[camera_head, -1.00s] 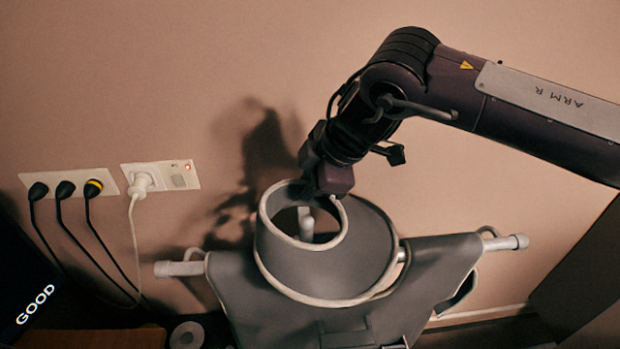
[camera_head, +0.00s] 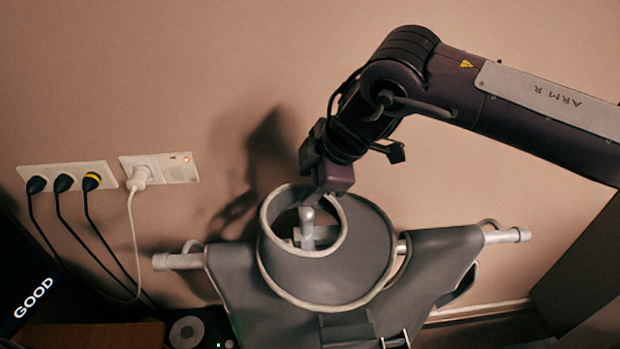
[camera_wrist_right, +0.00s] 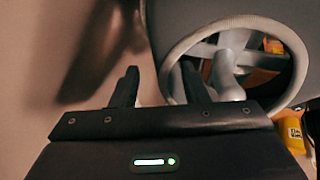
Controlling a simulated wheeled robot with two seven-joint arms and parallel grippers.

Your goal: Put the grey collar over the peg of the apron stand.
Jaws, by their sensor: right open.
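The grey collar (camera_head: 340,262), a wide ring with a pale rim, sits at the neck of the apron stand (camera_head: 508,236). The stand's pale peg (camera_head: 308,226) shows inside the collar's opening, so the collar is around it. The wrist view also shows the peg (camera_wrist_right: 226,70) inside the ring of the collar (camera_wrist_right: 292,40). My right gripper (camera_head: 328,196) is at the collar's far upper rim. In the wrist view its fingers (camera_wrist_right: 160,88) are apart, with the collar's near rim seemingly between them. The collar's underside is hidden. My left gripper is out of view.
A grey apron (camera_head: 425,275) hangs on the stand's crossbar. Wall sockets with plugs (camera_head: 68,178) and cables are at the left. A dark screen reading GOOD (camera_head: 30,297) is at the lower left. A yellow object (camera_wrist_right: 292,130) is at the right in the wrist view.

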